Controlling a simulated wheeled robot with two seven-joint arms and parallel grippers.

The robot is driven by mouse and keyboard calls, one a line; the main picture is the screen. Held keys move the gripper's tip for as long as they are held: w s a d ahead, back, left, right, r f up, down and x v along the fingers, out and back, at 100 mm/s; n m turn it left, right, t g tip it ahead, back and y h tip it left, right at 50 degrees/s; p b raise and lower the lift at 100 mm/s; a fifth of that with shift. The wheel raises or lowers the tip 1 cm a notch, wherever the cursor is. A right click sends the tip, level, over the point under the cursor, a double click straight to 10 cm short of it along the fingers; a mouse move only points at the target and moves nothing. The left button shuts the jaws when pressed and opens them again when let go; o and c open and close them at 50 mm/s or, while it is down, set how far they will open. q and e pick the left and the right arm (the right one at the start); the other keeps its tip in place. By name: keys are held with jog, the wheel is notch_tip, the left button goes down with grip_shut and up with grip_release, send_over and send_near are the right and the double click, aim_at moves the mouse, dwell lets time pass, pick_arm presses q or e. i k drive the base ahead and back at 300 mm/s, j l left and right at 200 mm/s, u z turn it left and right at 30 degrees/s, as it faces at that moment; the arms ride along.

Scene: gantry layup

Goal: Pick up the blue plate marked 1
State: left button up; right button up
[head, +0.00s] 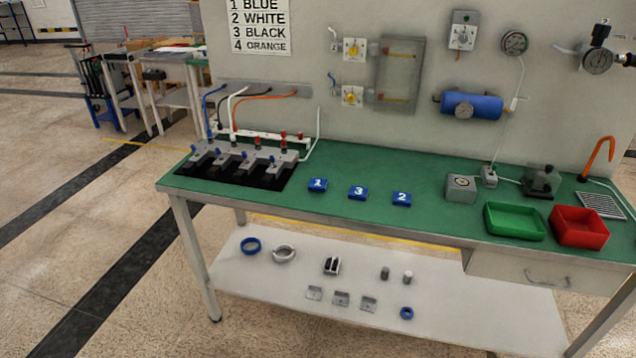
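The blue plate marked 1 (317,185) lies flat on the green bench top, left of two similar blue plates. The plate marked 3 (358,192) is in the middle of the row and the plate marked 2 (402,199) is on the right. The plates lie apart from one another, with bare green surface between them. Neither of my grippers shows in the head view.
A grey fixture (245,160) with coloured hoses stands left of the plates. A grey box (461,188), a green tray (514,222) and a red tray (579,227) stand to the right. Rings and small parts lie on the white lower shelf (450,320).

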aim_at(317, 184)
jog(key=i+j+z, duration=0.8)
jog(key=j, duration=0.3)
jog(key=i+j+z, duration=0.25)
jog(key=j, duration=0.2)
jog(key=k+l, duration=0.05)
jog(key=k, duration=0.05)
